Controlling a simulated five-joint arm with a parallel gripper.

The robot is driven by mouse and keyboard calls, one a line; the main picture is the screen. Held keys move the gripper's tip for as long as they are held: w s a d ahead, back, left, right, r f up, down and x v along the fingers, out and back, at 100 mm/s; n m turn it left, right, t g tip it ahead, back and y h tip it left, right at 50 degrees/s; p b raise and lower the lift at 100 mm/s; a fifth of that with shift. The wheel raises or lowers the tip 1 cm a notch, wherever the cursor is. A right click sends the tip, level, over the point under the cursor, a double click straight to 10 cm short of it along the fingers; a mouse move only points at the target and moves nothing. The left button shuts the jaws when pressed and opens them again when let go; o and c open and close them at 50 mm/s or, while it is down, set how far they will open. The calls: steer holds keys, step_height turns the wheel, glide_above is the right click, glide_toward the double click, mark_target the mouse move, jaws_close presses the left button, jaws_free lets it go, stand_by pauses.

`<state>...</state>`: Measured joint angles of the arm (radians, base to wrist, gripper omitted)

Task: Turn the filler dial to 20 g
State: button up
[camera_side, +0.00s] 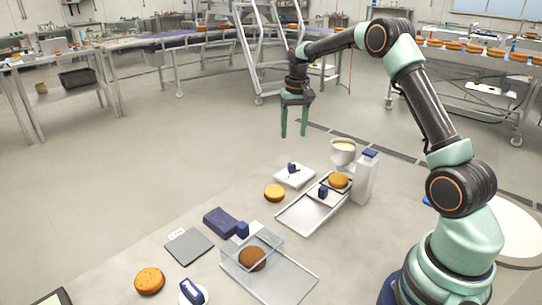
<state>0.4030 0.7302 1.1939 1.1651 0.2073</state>
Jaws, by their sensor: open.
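My gripper (294,134) is open and empty, its two green fingers pointing down in the air above and behind the table. The filler, with a white funnel (343,146) and a white column (367,180) with a blue top, stands at the right of the table. A white plate with a blue knob (292,168) lies left of the funnel, below my gripper and apart from it. A round white piece with a blue handle (192,293) sits at the front. I cannot tell which is the dial, and no gram marks are readable.
A metal tray (296,219) below the funnel holds a filled round (339,181) and a blue-and-white piece (323,192). Loose rounds (274,193) (149,281), a grey pad (189,246), a blue block (220,222) and a clear-covered tray (285,285) occupy the front.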

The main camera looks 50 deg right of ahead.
mark_target(292, 163)
steer(key=shift+g, duration=0.3)
step_height(292, 163, down, 12)
steer(key=shift+w+r, duration=0.1)
stand_by(0.3)
jaws_close()
